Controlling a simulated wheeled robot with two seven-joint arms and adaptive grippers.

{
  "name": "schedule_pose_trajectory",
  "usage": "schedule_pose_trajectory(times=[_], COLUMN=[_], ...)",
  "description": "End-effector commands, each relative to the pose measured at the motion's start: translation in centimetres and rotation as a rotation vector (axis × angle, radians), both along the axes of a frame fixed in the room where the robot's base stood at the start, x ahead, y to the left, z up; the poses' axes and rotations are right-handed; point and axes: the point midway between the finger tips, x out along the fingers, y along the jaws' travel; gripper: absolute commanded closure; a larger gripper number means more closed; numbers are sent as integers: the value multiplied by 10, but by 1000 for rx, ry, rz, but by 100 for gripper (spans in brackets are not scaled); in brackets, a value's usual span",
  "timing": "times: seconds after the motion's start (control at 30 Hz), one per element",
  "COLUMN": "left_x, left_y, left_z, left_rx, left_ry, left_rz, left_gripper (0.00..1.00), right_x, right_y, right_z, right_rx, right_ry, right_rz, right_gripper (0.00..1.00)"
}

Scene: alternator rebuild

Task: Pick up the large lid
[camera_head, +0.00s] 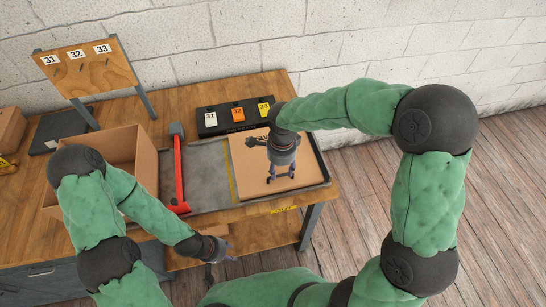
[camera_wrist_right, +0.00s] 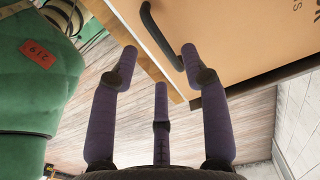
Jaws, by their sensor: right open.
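The large lid appears to be the flat brown panel (camera_head: 247,179) in the grey tray at the right of the table. In the right wrist view it (camera_wrist_right: 240,35) has a black bar handle (camera_wrist_right: 150,20) near its edge and some dark print. My right gripper (camera_head: 281,179) is over this panel, pointing down. In the wrist view its fingers (camera_wrist_right: 160,65) are spread and empty, with one fingertip close to the handle's end; I cannot tell if they touch. My left gripper (camera_head: 220,256) hangs at the table's front edge, away from the lid; its jaw state is unclear.
A red-handled hammer (camera_head: 179,175) lies left of the lid beside an open cardboard box (camera_head: 147,160). A black holder with numbered tags (camera_head: 222,128) sits behind the lid. A wooden board with numbers 31 to 33 (camera_head: 85,70) stands at the back left.

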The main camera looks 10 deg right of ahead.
Motion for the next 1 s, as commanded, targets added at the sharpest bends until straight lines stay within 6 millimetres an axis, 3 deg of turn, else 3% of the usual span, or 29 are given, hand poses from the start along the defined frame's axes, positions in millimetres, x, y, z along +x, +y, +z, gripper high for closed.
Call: schedule_pose_trajectory(times=[0.17,0.5,0.77,0.93,1.0], left_x=[0,0,0,0,0], left_y=[0,0,0,0,0], left_z=[-2,-12,-12,-12,-12], left_rx=[0,0,0,0,0], left_ry=[0,-1,-1,-1,-1], left_rz=[0,0,0,0,0], left_gripper=[60,60,60,60,60], right_x=[0,2,3,3,3], right_y=[0,-2,-2,-2,-2], right_z=[-9,-52,-54,-54,-54], right_rx=[0,0,1,1,1], right_ry=[2,2,0,0,0], right_rz=[1,2,2,2,2], right_gripper=[54,54,54,100,100])
